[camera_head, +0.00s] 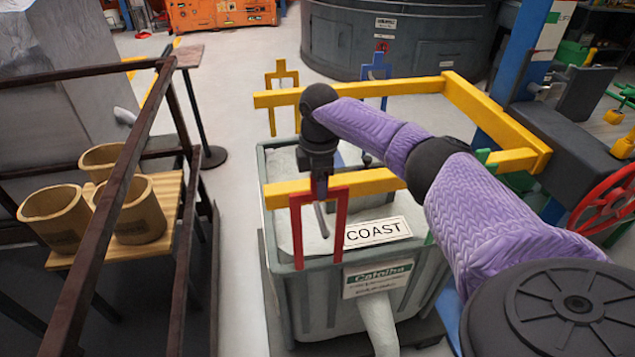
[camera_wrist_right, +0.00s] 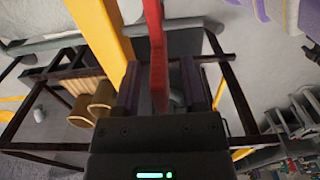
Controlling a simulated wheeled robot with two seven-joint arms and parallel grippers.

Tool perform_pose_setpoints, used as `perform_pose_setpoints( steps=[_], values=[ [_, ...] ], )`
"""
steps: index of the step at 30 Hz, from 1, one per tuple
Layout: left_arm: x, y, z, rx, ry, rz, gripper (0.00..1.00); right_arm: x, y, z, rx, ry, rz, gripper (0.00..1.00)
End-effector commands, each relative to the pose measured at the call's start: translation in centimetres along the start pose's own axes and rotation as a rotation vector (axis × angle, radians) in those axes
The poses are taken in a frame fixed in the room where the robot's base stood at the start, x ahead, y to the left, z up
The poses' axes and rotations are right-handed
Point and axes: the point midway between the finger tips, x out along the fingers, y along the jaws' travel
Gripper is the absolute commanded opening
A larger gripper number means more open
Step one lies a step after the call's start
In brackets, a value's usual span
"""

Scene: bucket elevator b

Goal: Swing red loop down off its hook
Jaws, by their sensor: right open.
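The red loop (camera_head: 298,240) hangs at the near yellow bar (camera_head: 370,184) in the head view, above the front of a grey-green bin. Its two legs and upper crosspiece show. My right gripper (camera_head: 322,215) is at the loop, coming down from above, its fingers partly hidden by the arm and loop. In the right wrist view, the fingers of my right gripper (camera_wrist_right: 160,88) are apart, with a red bar of the loop (camera_wrist_right: 157,50) between them. I cannot tell whether either finger touches it. The hook is not clearly visible. My left gripper is out of view.
The bin (camera_head: 310,310) holds pale material and a COAST sign (camera_head: 376,232). A yellow frame (camera_head: 490,105) surrounds its top, with a blue loop (camera_head: 375,72) and a yellow loop (camera_head: 270,100) at the far side. A dark railing (camera_head: 120,180) and several tan buckets (camera_head: 55,220) stand left.

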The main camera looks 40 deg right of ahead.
Motion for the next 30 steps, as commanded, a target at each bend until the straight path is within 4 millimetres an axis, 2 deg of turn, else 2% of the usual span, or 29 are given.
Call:
perform_pose_setpoints(
  steps=[3, 10, 11, 18, 30],
  values=[
    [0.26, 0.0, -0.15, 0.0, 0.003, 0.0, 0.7, 0.98, 0.0, -0.01, -0.001, 0.0, 0.001, 0.53],
    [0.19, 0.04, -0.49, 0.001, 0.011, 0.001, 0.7, 1.04, 0.02, 0.0, 0.0, 0.001, 0.002, 0.53],
    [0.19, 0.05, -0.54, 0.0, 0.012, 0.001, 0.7, 1.03, 0.02, 0.0, 0.0, 0.001, 0.002, 0.49],
    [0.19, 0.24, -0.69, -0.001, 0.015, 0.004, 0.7, 1.02, 0.02, 0.0, 0.0, 0.0, 0.002, 0.0],
    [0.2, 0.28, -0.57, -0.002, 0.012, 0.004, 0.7, 1.01, 0.02, 0.01, 0.001, 0.0, 0.002, 0.0]
  ],
)
